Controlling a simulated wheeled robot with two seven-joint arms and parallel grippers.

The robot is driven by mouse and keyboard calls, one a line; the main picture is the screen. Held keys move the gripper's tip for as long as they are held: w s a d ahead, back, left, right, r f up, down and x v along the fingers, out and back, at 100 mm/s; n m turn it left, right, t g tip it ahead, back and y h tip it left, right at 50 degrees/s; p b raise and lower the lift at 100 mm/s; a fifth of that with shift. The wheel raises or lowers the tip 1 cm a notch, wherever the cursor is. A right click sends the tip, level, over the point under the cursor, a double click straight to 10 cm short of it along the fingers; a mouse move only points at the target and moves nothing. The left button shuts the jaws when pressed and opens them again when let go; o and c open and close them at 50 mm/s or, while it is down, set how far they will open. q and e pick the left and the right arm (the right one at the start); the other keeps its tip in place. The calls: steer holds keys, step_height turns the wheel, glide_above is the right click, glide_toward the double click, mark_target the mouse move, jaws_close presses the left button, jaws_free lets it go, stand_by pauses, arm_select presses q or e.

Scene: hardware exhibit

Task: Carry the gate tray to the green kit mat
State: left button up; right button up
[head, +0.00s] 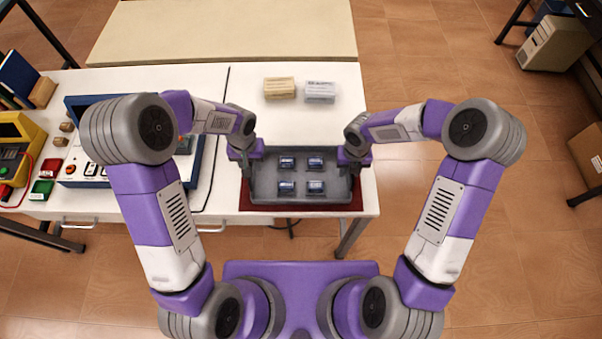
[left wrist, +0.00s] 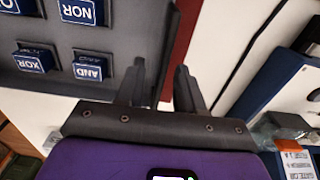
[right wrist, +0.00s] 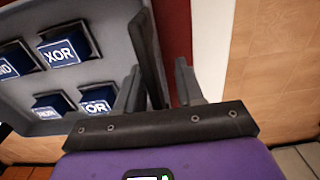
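The grey gate tray (head: 300,197) sits on a dark red mat (head: 300,208) at the front of the white table. It holds several blue gate blocks (head: 287,162) with labels such as XOR, AND, NOR and OR. My left gripper (left wrist: 160,88) is open at the tray's left end, one finger on each side of the end wall (left wrist: 168,45). My right gripper (right wrist: 158,88) is open at the right end, fingers likewise straddling the wall (right wrist: 148,60). In both wrist views a gap shows between wall and outer finger. No green mat is visible in these views.
Two small blocks, tan (head: 279,88) and white (head: 320,92), stand behind the tray. A blue-framed panel (head: 90,165) with buttons lies left of it. A yellow case (head: 20,150) is at far left. A beige-topped surface (head: 220,32) lies at the back. Floor is open to the right.

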arm_select(q)
jaws_close()
arm_select(e)
jaws_close()
arm_select(q)
steer(key=shift+r, duration=0.15)
arm_select(e)
steer(key=shift+r, duration=0.1)
